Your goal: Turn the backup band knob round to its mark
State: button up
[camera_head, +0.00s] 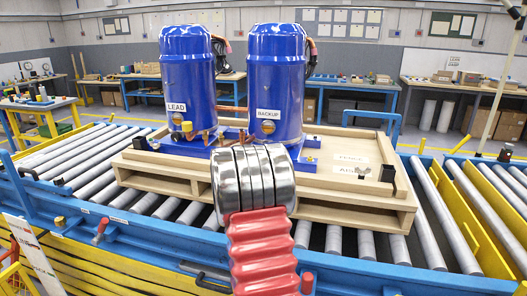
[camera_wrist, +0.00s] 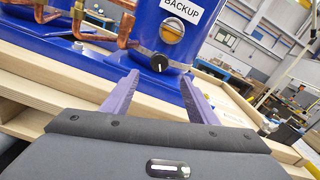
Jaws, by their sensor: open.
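The backup compressor is a tall blue cylinder (camera_head: 276,75) on the pallet, with a white BACKUP label (camera_wrist: 182,9). In the wrist view its black band knob (camera_wrist: 159,63) has a white pointer line and sits below a round amber sight glass (camera_wrist: 173,31). My gripper (camera_wrist: 160,77) is open, with two purple fingers spread either side of the knob's line and nothing between them. The knob appears just beyond the fingertips; I cannot tell the exact gap. The knob's target mark is too small to make out. In the head view my arm hides the knob and gripper.
The blue LEAD compressor (camera_head: 188,75) stands to the left, with copper pipes (camera_wrist: 125,30) between the two. Both stand on a wooden pallet (camera_head: 335,208) on a roller conveyor (camera_head: 435,222). Blue brackets flank the knob's foot. The pallet's right part is mostly bare.

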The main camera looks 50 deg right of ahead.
jog(key=x, duration=1.1)
jog(key=shift+d, duration=0.1)
jog(key=shift+c, duration=0.3)
jog(key=c, duration=0.9)
jog(key=shift+w+a, duration=0.15)
jog(key=shift+a, duration=0.15)
jog(key=shift+c, duration=0.5)
jog(key=shift+d, duration=0.25)
